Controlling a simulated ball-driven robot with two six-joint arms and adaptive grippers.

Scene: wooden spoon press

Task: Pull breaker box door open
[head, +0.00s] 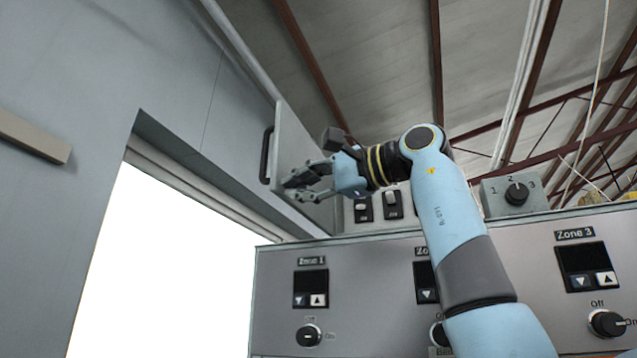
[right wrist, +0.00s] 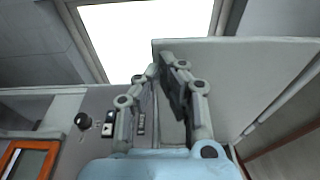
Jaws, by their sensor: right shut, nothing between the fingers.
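A light grey door panel (head: 291,150) stands out at an angle from the grey wall at upper left in the head view. A black handle (head: 266,154) is on its left side. My right gripper (head: 294,189) is at the panel's lower part, on the side away from the handle, with its fingers closed and empty. In the right wrist view the gripper's fingers (right wrist: 163,66) overlap the grey panel (right wrist: 238,85). Whether they touch it I cannot tell. My left gripper is not in view.
A grey control panel (head: 374,250) with Zone displays and knobs lies below my right arm. Switches (head: 378,206) and a 1-2-3 dial box (head: 515,193) stand behind it. A bright opening (head: 160,270) is at lower left. A beige bar (head: 34,136) juts at far left.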

